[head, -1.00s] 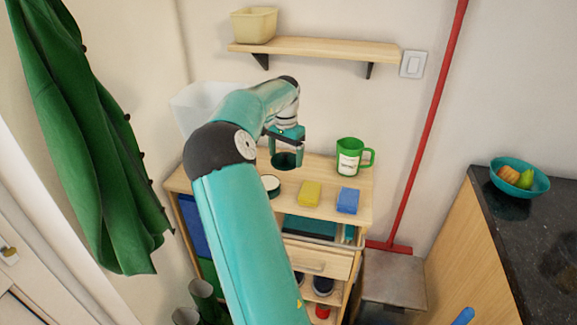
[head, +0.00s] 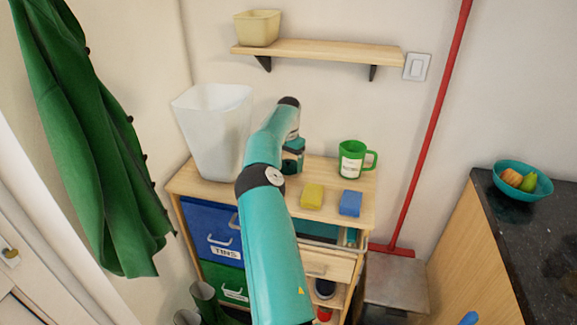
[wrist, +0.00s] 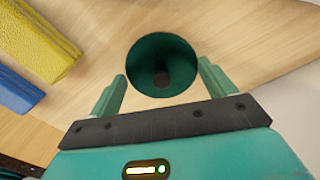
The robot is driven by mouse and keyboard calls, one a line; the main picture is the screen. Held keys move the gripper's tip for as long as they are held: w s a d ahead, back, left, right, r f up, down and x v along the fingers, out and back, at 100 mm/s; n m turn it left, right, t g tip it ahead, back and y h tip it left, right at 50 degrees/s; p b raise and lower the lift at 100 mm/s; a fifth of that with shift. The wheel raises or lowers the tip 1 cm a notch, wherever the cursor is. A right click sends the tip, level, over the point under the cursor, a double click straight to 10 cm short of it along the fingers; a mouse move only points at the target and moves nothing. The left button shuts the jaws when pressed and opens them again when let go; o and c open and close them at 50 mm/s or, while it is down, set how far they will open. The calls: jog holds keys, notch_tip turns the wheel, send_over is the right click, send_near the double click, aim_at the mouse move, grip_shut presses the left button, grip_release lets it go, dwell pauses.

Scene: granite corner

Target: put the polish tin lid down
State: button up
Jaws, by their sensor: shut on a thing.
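The polish tin lid (wrist: 162,66) is a dark green round disc in the wrist view, with a darker spot near its middle. It sits between the fingertips of my gripper (wrist: 163,78), which is shut on it. In the head view my gripper (head: 292,160) is over the back part of the wooden cabinet top (head: 325,172); my arm hides most of it, and I cannot make out the lid there. Wood lies below the lid in the wrist view; whether the lid touches it I cannot tell.
A yellow sponge (head: 312,196) and a blue sponge (head: 350,203) lie to the right, in front of a green mug (head: 353,160). A white bin (head: 214,130) stands at the left. A shelf (head: 320,50) is above. Bare wood shows between mug and sponges.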

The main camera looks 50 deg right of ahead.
aim_at(289, 161)
jog(key=shift+f, duration=0.95)
jog(key=shift+f, duration=0.2)
jog(key=o, duration=0.9)
jog(key=shift+c, duration=0.2)
jog(key=shift+r, duration=0.1)
notch_tip(289, 161, up, 12)
jog(key=shift+r, duration=0.15)
